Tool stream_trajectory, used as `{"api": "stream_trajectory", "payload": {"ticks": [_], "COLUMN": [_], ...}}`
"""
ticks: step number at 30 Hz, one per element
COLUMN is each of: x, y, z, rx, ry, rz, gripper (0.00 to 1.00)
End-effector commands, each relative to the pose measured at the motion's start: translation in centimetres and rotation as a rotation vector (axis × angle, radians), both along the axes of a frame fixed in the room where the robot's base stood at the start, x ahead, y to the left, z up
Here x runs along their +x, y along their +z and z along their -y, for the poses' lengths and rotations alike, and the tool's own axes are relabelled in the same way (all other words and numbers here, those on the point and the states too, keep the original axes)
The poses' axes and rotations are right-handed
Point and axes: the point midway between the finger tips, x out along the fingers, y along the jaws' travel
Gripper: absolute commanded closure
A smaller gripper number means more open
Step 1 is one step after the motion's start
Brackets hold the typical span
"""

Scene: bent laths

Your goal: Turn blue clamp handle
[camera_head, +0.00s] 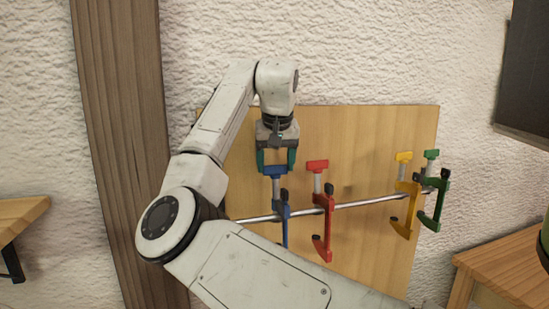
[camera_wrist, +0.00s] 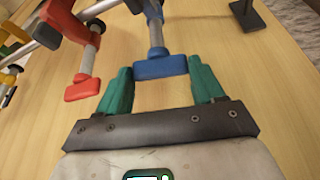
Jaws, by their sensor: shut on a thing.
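The blue clamp (camera_head: 282,212) hangs on a metal bar, with its blue handle (camera_head: 275,171) at the top. My gripper (camera_head: 276,162) comes down from above with one teal finger at each side of this handle. In the wrist view the blue handle (camera_wrist: 160,68) sits between the tips of the teal fingers, and my gripper (camera_wrist: 160,70) is shut on it. The lower part of the blue clamp is partly hidden behind my arm in the head view.
A red clamp (camera_head: 325,215) hangs close to the right of the blue one. A yellow clamp (camera_head: 405,205) and a green clamp (camera_head: 436,195) hang farther right on the bar (camera_head: 365,202). A wooden board (camera_head: 370,130) stands behind. A wooden post (camera_head: 120,120) is at left.

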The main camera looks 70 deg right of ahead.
Motion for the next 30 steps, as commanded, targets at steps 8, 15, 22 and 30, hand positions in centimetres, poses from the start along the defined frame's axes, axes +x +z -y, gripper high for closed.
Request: {"api": "stream_trajectory", "payload": {"ticks": [8, 15, 22, 30], "x": [-0.30, -0.34, -0.34, -0.35], "y": [-0.47, -0.62, -0.67, -0.64], "z": [0.10, 0.11, 0.11, 0.11], "rx": [0.020, 0.025, 0.027, 0.026], "ry": [0.140, 0.191, 0.197, 0.196], "rz": [0.004, 0.007, 0.008, 0.008], "gripper": [0.63, 0.63, 0.63, 0.25]}}
